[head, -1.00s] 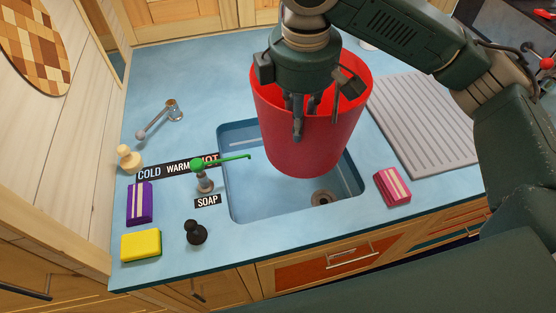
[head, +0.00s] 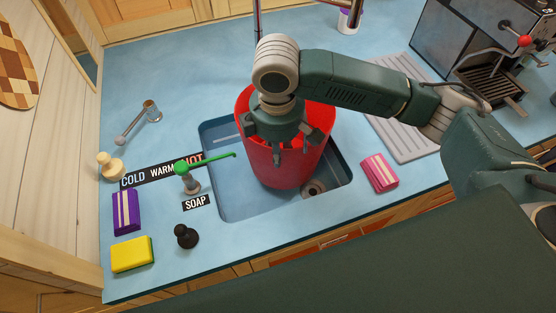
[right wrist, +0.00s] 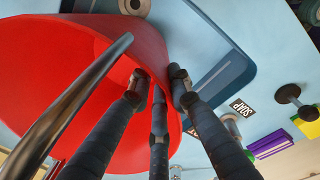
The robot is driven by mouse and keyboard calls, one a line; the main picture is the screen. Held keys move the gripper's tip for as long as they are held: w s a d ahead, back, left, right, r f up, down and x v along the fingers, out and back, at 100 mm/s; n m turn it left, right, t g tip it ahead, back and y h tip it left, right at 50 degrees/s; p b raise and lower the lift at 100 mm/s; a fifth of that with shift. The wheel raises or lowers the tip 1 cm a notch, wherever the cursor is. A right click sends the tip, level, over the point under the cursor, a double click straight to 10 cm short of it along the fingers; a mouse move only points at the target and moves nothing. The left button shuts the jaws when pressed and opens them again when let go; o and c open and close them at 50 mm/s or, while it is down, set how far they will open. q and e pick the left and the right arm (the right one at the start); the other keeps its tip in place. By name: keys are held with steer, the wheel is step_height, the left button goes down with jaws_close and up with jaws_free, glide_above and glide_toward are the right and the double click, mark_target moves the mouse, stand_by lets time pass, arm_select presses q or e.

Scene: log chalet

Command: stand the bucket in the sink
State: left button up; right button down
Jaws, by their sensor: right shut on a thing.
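The red bucket (head: 290,172) is upright over the blue sink (head: 240,204) in the head view, its lower part inside the basin outline. I cannot tell whether its base touches the sink floor. My right gripper (head: 282,150) points down and is shut on the bucket's near wall at the rim. In the right wrist view the fingers (right wrist: 160,88) straddle the rim of the bucket (right wrist: 60,45), and a grey metal bar crosses in front. The drain (head: 314,187) shows to the right of the bucket. My left gripper is not in view.
A black knob (head: 186,236), yellow sponge (head: 131,254) and purple sponge (head: 125,211) are left. A pink sponge (head: 380,173) and grey drainboard (head: 405,135) are right.

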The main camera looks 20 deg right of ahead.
glide_above(278, 178)
steer(key=shift+w+f, duration=0.1)
steer(key=shift+f, duration=2.3)
steer(key=shift+p, duration=0.3)
steer(key=c, duration=1.6)
jaws_free()
steer(key=shift+f, duration=0.15)
steer(key=shift+r, duration=0.5)
steer(key=r, duration=0.3)
steer(key=r+b, duration=0.1)
steer(key=r, duration=0.3)
steer(key=s+r+b, duration=0.1)
steer(key=r, duration=0.3)
steer(key=shift+s+a+r, duration=0.1)
steer(key=shift+a+r, duration=0.05)
steer(key=shift+a, duration=0.1)
